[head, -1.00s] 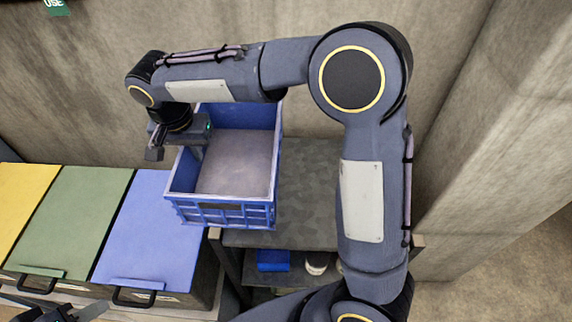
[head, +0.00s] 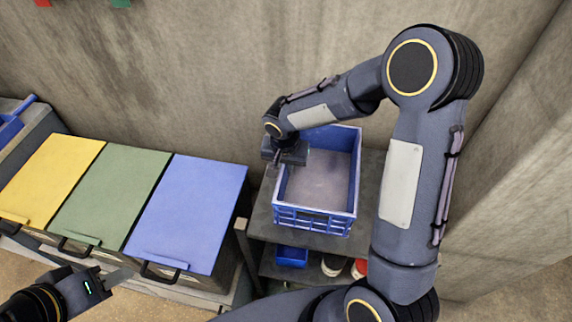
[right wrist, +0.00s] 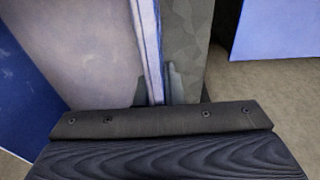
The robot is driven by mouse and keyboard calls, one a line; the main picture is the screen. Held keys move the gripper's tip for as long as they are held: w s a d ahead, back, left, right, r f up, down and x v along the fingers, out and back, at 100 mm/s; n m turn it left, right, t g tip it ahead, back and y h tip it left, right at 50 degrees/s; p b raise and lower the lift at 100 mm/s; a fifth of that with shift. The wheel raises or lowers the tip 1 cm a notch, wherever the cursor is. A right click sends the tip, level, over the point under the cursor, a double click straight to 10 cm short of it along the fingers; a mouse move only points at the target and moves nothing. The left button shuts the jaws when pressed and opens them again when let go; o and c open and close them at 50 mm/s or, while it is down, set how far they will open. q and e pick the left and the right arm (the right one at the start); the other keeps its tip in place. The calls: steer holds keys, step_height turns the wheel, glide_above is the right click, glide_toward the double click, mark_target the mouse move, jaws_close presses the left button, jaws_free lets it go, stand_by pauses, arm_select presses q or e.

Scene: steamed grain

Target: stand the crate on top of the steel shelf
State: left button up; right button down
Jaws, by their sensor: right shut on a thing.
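The blue crate (head: 313,220) is empty and upright, over the grey top of the steel shelf (head: 261,221). Whether its base touches the top cannot be told for sure. My right gripper (head: 284,166) is shut on the crate's left wall. In the right wrist view the crate's wall (right wrist: 148,40) runs between the fingers, with a strip of the shelf top (right wrist: 192,40) beside it. My left gripper (head: 112,279) is at the lower left, away from the crate; its jaw opening is unclear.
Yellow (head: 52,175), green (head: 108,195) and blue (head: 190,212) lidded bins stand left of the shelf. A small blue bin (head: 291,257) and round containers sit on the lower shelf. A concrete wall (head: 200,70) stands behind, and a pillar (head: 505,180) rises at the right.

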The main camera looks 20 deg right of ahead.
steer(key=shift+w+f, duration=0.1)
steer(key=shift+f, duration=0.35)
steer(key=c, duration=1.5)
jaws_free()
steer(key=shift+c, duration=0.2)
